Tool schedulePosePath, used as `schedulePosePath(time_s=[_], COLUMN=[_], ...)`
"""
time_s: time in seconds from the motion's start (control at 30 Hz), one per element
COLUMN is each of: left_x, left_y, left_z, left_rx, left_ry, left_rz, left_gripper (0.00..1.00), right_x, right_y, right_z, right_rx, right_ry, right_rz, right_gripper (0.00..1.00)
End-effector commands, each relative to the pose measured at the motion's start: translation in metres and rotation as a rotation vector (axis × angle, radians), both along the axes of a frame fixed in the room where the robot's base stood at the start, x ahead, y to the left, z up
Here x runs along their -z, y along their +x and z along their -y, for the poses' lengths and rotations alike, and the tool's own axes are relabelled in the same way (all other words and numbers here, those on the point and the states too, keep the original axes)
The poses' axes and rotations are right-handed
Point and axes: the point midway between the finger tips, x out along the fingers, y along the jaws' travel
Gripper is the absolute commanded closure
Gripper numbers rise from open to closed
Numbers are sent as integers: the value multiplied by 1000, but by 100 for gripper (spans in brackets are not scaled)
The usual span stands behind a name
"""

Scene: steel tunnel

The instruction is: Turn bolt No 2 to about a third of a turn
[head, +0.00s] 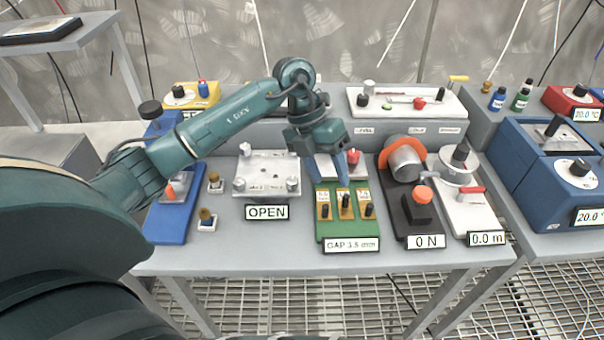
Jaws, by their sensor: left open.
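My left gripper (334,168) points down above the back part of a green unit (347,226) labelled "GAP 3.5 mm". Its fingers are apart, with nothing seen between them. The green unit carries three brass plates with dark upright knobs, the middle one (346,204) among them. To the left a silver plate (262,172) with bolt-like round parts at its corners stands behind the sign "OPEN" (267,212). The small markings are too small to read, so I cannot tell which part is bolt No 2. The gripper hides part of the green unit's back. My right gripper is not in view.
A black unit (413,228) with an orange-rimmed cylinder and a "0 N" sign stands right of the green unit. A white unit (470,215) reads "0.0 m". My left arm crosses above a blue unit (164,222). The grey table's front edge (300,262) is clear.

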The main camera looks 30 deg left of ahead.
Motion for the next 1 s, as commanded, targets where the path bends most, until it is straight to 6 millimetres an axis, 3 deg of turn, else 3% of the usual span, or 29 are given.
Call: schedulePosePath(time_s=[0.03,0.1,0.23,0.33,0.47,0.8,1.0], left_x=[-14,-29,-46,-44,-27,44,72], left_y=[10,16,19,19,18,18,18], left_z=[-30,-64,-97,-103,-102,-101,-101], left_rx=[-40,-98,-168,-182,-179,-176,-176], left_ry=[124,261,394,420,419,415,414], left_rz=[11,9,1,-5,-8,-7,-5], left_gripper=[50,50,50,50,50,50,50], right_x=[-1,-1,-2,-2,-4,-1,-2], right_y=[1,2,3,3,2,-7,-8], right_z=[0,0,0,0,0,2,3], right_rx=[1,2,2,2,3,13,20], right_ry=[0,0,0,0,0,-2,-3], right_rz=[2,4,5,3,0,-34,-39], right_gripper=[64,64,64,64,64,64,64])
